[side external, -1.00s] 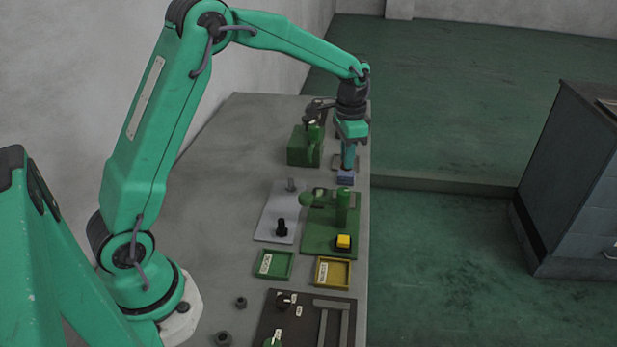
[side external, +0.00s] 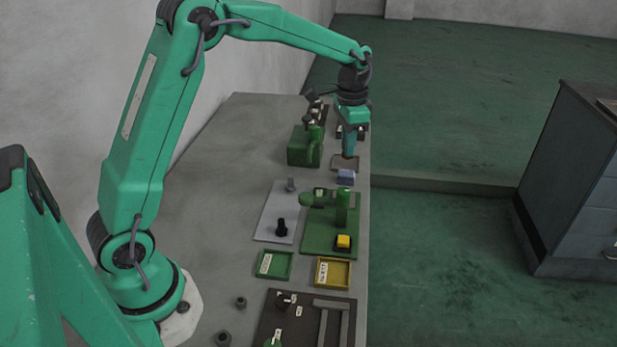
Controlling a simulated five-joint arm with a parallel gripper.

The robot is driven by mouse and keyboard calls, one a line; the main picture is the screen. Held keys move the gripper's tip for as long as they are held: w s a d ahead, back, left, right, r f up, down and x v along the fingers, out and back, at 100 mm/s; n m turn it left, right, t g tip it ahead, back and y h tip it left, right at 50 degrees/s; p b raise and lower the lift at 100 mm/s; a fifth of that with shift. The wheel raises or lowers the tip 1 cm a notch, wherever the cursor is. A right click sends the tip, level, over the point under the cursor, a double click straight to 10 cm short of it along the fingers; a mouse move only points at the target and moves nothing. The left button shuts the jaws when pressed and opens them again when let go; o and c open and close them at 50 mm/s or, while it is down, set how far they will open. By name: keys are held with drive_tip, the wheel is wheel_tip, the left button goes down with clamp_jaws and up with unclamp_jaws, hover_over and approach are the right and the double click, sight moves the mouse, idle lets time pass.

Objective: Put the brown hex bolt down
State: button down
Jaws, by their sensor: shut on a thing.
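My gripper (side external: 348,155) points down at the far right part of the bench, just beyond a small blue-violet block. It is shut on the brown hex bolt, which is too small and too covered by the jaws to make out. A flat brownish-grey plate (side external: 345,164) lies below and around the gripper tip. I cannot tell whether the bolt touches it.
The blue-violet block (side external: 346,177) stands just nearer than the gripper. A green machine (side external: 304,148) is close on its left. A green press (side external: 325,225), a green tray (side external: 274,265) and a yellow tray (side external: 333,272) lie nearer.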

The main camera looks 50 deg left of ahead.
drive_tip(key=shift+d+r, duration=0.25)
drive_tip(key=shift+r, duration=0.85)
drive_tip(key=s+d, duration=1)
drive_tip(key=d, duration=0.5)
drive_tip(key=s+d, duration=0.4)
drive_tip(key=s, duration=0.4)
drive_tip(key=s+d, duration=0.4)
drive_tip(key=s, duration=0.4)
drive_tip(key=shift+w+a+f, duration=0.15)
drive_tip(key=shift+f, duration=2.55)
